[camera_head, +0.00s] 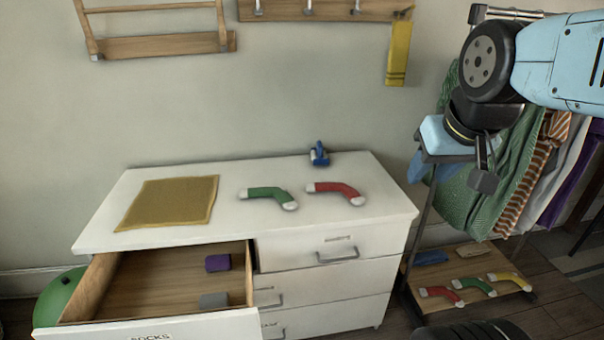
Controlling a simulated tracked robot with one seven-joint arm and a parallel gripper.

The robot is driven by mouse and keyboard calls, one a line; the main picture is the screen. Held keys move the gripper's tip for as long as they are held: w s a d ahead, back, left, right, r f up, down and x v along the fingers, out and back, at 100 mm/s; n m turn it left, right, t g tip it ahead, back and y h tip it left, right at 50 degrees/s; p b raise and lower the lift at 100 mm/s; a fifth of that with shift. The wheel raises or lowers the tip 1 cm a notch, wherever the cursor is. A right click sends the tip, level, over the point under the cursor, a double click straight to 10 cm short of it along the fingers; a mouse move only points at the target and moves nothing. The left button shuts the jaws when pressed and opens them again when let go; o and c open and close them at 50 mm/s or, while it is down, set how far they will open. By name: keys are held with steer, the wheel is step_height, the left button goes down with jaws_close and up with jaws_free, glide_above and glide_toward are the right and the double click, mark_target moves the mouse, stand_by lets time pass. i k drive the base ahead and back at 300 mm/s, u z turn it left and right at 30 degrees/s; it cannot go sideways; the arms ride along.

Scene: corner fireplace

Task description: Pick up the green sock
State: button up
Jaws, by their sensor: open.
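A green sock (267,197) with white toe and cuff lies flat on top of the white dresser (235,221), between the mustard cloth and a red sock (337,191). A second green sock (476,286) lies on the low wooden shelf at the right, between a red and a yellow sock. My gripper (484,165) is open, high at the right in front of the clothes rack, up and right of the dresser and apart from both green socks. Nothing shows between its fingers, which are small and dark here.
The dresser's top left drawer (150,322), marked SOCKS, stands open with a purple (217,262) and a grey bundle (214,300) inside. A mustard cloth (170,202) and a blue object (319,154) are on top. A clothes rack (425,215) stands at the right.

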mark_target(287, 200)
steer(key=z, duration=0.2)
steer(key=i, duration=0.95)
steer(key=z, duration=0.05)
steer(key=k, duration=0.85)
steer(key=z, duration=0.2)
steer(key=i, duration=0.9)
steer(key=u, duration=0.1)
